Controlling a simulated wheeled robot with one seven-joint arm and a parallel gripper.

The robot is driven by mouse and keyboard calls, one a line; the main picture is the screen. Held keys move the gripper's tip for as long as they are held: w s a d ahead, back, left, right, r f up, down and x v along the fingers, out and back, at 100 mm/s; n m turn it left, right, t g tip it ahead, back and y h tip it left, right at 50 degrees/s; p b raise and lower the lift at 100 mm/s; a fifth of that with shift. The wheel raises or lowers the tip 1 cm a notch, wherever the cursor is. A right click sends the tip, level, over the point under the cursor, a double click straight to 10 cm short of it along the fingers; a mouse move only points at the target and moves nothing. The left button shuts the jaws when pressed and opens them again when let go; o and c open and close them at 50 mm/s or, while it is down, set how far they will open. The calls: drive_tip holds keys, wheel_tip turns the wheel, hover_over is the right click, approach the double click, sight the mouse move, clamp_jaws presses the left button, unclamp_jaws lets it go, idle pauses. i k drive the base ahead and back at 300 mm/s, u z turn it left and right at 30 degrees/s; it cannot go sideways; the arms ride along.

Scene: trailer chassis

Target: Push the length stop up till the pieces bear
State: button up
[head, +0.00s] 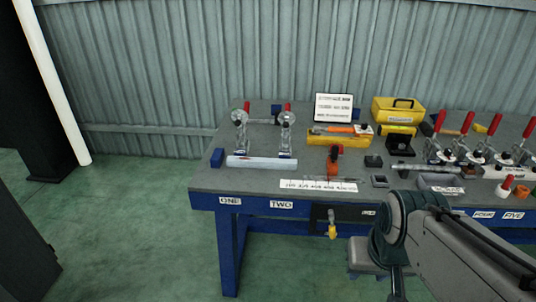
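In the head view a pale bar-like piece (262,162) lies near the bench's left front, below two toggle clamps with red handles, the left clamp (240,120) and the right clamp (286,122). I cannot tell whether it is one piece or several. A blue block (217,157) stands at the bench's left edge, just left of the pale piece; a small gap seems to show between them. An orange and dark upright part (333,160) stands to the right. Which part is the length stop is not clear. My arm enters at the lower right and bends down; my gripper is out of frame.
The grey bench top (262,182) carries a label strip (318,185), a yellow tray with tools (340,134), a yellow toolbox (398,110) and several red-handled clamps at right. A yellow-handled valve (332,230) hangs below the front edge. Floor left of the bench is clear.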

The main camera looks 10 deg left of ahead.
sight(332, 163)
drive_tip(key=z, duration=0.35)
drive_tip(key=i, duration=1.15)
drive_tip(key=u, duration=0.35)
